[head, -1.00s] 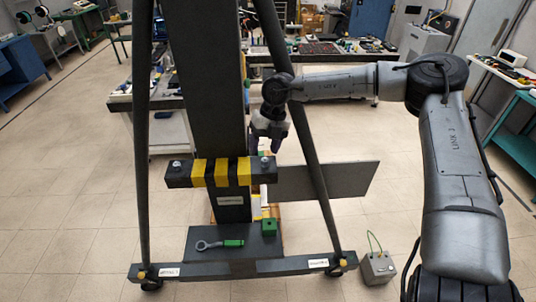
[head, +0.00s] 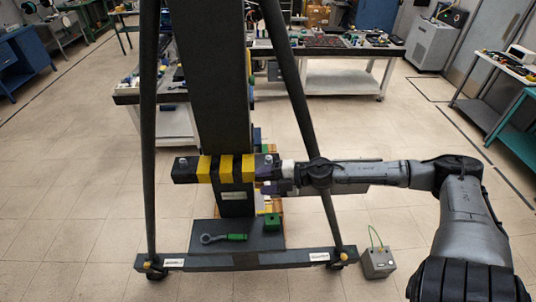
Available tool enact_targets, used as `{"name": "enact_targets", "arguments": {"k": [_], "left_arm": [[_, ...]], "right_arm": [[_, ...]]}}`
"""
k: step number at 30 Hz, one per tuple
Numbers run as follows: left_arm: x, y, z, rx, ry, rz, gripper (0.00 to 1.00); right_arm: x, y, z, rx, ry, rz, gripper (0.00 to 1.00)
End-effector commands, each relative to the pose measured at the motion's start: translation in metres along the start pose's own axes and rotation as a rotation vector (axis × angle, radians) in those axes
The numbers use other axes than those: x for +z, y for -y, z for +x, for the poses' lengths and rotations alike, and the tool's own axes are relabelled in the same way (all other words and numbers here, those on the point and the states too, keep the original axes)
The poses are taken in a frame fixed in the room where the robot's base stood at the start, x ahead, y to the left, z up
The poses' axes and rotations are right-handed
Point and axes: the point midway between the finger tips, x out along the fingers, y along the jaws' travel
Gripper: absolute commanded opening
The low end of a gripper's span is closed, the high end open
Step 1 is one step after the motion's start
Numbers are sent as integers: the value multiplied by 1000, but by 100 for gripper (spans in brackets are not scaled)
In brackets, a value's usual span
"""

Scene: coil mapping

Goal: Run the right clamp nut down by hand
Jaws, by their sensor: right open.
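The black clamp bar with yellow bands (head: 218,169) lies across the dark upright column (head: 210,90). The right clamp nut (head: 268,160) is a small pale shape on top of the bar's right end. The left clamp nut (head: 182,162) sits on its left end. My right gripper (head: 272,186) comes in from the right, low at the bar's right end, close to the right nut. It is open; its fingers are small and dark, and I cannot tell whether they touch the bar or nut. My left gripper is not in view.
A ring-ended tool with a green handle (head: 224,238) and a green block (head: 272,222) lie on the stand's base plate. Slanted legs (head: 302,100) flank the column; my right arm crosses the right one. A grey box (head: 378,263) stands on the floor at right.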

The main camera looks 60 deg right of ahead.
Motion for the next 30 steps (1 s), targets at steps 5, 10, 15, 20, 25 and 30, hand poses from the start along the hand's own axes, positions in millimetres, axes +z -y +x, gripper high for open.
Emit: {"name": "enact_targets", "arguments": {"k": [5,10,15,20,25,30], "left_arm": [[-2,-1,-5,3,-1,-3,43],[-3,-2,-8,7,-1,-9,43],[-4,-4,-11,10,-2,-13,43],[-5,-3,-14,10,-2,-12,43],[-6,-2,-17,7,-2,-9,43],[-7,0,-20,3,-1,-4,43]], "right_arm": [[-3,21,-3,114,127,140,54],[-6,43,-7,190,261,273,54],[-13,69,-13,233,400,414,54],[-24,96,-19,243,531,549,54],[-39,124,-25,224,651,679,54],[-59,149,-29,182,752,796,54]]}}
